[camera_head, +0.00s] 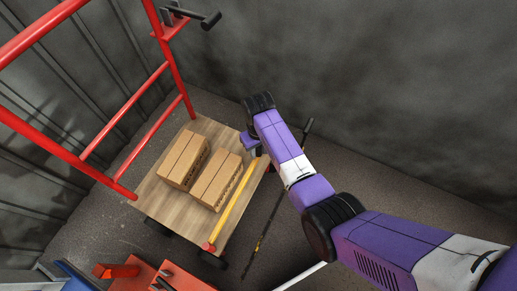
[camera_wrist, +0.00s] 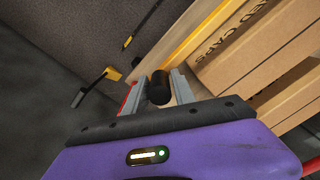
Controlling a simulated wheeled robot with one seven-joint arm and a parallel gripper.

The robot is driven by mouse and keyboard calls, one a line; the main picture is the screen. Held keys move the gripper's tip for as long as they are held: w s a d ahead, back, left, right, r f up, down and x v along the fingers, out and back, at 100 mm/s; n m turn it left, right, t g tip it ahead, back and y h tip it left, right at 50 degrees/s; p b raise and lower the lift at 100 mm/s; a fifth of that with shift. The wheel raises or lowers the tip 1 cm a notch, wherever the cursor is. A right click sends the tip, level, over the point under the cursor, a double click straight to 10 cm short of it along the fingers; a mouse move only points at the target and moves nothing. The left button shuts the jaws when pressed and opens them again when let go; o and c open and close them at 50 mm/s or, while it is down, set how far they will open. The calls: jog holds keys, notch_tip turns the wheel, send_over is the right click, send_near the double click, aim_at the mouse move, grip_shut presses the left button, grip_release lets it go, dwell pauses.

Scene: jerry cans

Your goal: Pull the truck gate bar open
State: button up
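The truck (camera_head: 148,192) has a wooden deck and a red tube frame. Its yellow gate bar (camera_head: 235,204) runs along the deck's right edge, beside the cartons, and also shows in the wrist view (camera_wrist: 198,41). A black knob (camera_wrist: 159,88) shows at the near end of the bar. My gripper (camera_wrist: 157,80) has its two grey fingers on either side of this knob. I cannot tell whether they press on it. In the head view my gripper (camera_head: 256,148) is at the bar's far end, its fingers mostly hidden.
Two brown cartons (camera_head: 185,160) (camera_head: 218,180) stand on the deck close to the bar. A thin dark pole with a black end (camera_head: 307,127) lies on the floor to the right. Red objects (camera_head: 150,275) are at the bottom. A grey wall (camera_head: 400,80) stands behind.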

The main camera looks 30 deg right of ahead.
grip_shut()
dwell(1.1)
